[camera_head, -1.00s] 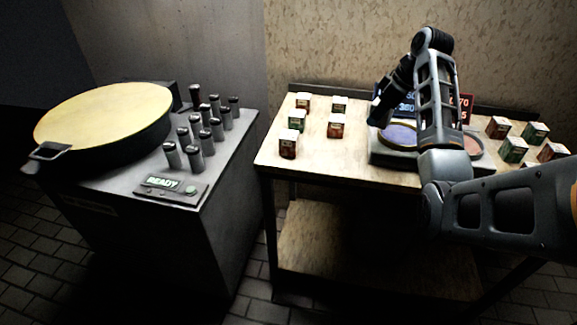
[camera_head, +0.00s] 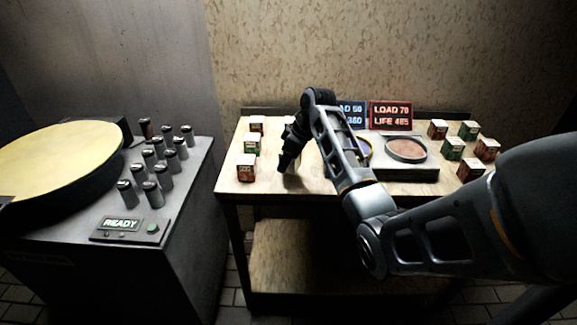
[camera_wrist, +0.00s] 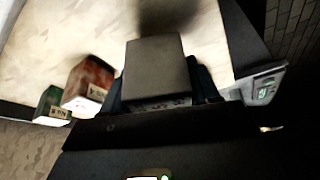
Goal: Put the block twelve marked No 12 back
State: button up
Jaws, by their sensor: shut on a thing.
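My gripper (camera_head: 287,166) is shut on a block, low over the left part of the table. In the wrist view the held block (camera_wrist: 155,70) shows a plain grey face between the fingers, with a label edge whose marking I cannot read. A red block (camera_wrist: 88,82) and a green block (camera_wrist: 52,105) stand beside it. In the head view blocks stand at the table's left end: one at the back (camera_head: 256,124), a green one (camera_head: 251,144) and a front one (camera_head: 246,168). I cannot tell whether the held block touches the table. My arm hides part of this area.
Two round pans, one red-brown (camera_head: 405,149), sit in a grey stand before a blue sign (camera_head: 350,112) and a red sign (camera_head: 391,115). Several blocks (camera_head: 468,130) stand at the right. A grey cabinet (camera_head: 175,215) with several cylinders stands to the left, across a gap.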

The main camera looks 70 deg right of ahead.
jog(key=shift+f, duration=1.5)
jog(key=shift+f, duration=0.1)
jog(key=o, duration=1.4)
jog(key=v, duration=1.2)
jog(key=shift+s, duration=0.1)
